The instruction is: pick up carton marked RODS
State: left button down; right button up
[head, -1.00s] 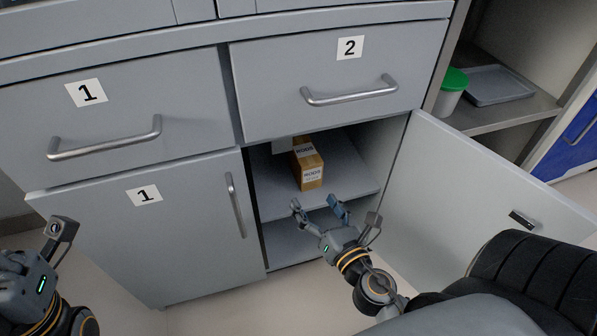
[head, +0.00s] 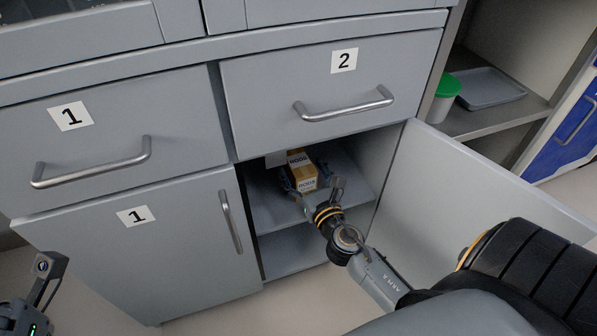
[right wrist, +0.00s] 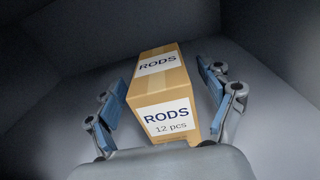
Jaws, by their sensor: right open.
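The carton marked RODS (head: 301,172) is a small brown box with white labels, standing on the upper shelf inside the open cabinet under drawer 2. In the right wrist view the carton (right wrist: 163,92) also reads "12 pcs". My right gripper (head: 308,187) reaches into the cabinet and is open. In the right wrist view its blue finger pads (right wrist: 163,97) lie on either side of the carton, with a visible gap at the right; contact on the left cannot be told. My left gripper (head: 35,290) is partly in view at the lower left, its fingertips cut off or unclear.
The open cabinet door (head: 470,185) stands to the right of my right arm. Closed door 1 (head: 140,240) is to the left, and drawer 2 (head: 335,90) is above. A green-lidded cup (head: 446,98) and grey tray (head: 490,88) sit on the right shelf.

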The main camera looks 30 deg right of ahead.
jog(key=shift+w+d, duration=0.15)
jog(key=shift+w, duration=0.55)
jog(key=shift+w+d, duration=0.15)
jog(key=shift+w, duration=0.55)
jog(key=c, duration=1.3)
jog(key=shift+c, duration=0.8)
